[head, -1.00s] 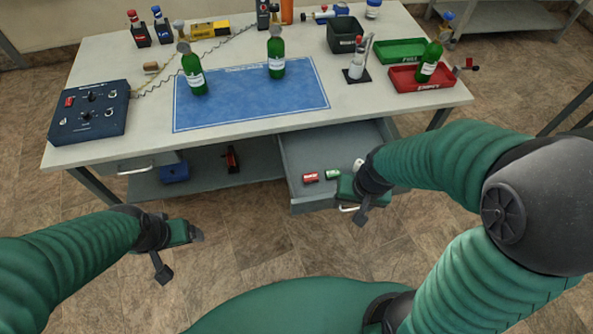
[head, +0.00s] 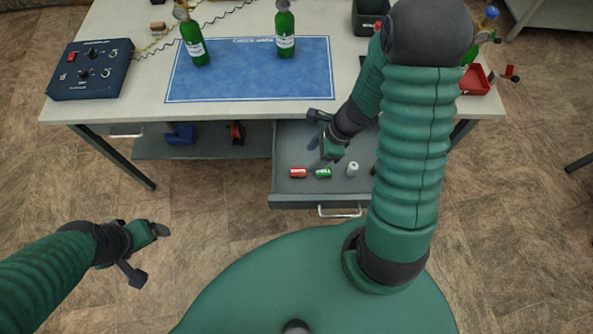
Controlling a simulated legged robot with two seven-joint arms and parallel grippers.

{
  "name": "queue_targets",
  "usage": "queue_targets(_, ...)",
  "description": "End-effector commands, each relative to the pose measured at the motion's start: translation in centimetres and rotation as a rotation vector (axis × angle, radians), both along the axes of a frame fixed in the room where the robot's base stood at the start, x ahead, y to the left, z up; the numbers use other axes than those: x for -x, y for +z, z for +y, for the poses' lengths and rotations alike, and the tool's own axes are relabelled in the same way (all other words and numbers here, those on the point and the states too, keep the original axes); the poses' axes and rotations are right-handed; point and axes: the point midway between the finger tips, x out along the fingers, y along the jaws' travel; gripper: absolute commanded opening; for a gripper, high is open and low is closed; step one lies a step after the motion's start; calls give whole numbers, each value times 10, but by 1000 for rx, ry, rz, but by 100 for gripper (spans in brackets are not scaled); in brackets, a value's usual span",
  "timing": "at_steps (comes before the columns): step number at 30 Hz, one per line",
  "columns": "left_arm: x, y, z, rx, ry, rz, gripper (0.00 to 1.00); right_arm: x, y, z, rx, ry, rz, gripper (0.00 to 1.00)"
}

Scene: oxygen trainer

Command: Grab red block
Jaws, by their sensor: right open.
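A small red block (head: 298,172) lies in the open drawer (head: 290,200), near its front left. A green block (head: 323,173) and a white piece (head: 352,169) lie to its right. My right gripper (head: 315,142) is open and empty above the drawer, with its fingers spread to the left. It is close to the red and green blocks but apart from the red one; its exact height is hard to judge. My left gripper (head: 149,253) is open and empty over the floor, left of the drawer and away from the table.
The table (head: 140,95) above the drawer bears a blue mat (head: 250,75), two green bottles on the mat, and a dark control box (head: 90,70) at left. My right arm hides much of the table's right side and part of the drawer.

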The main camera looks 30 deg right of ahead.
Motion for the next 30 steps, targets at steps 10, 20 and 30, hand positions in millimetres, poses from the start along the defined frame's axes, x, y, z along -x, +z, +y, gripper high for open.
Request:
queue_targets(10, 0, -30, 0, 0, 0, 0, 82, -13, -67, 13, -10, 0, 0, 55)
queue_targets(20, 0, -49, 0, 0, 0, 0, 82, -27, -113, 28, -5, 2, 0, 55)
queue_targets(30, 0, -47, 0, 0, 1, 0, 82, -27, -113, 26, -6, 3, -1, 40)
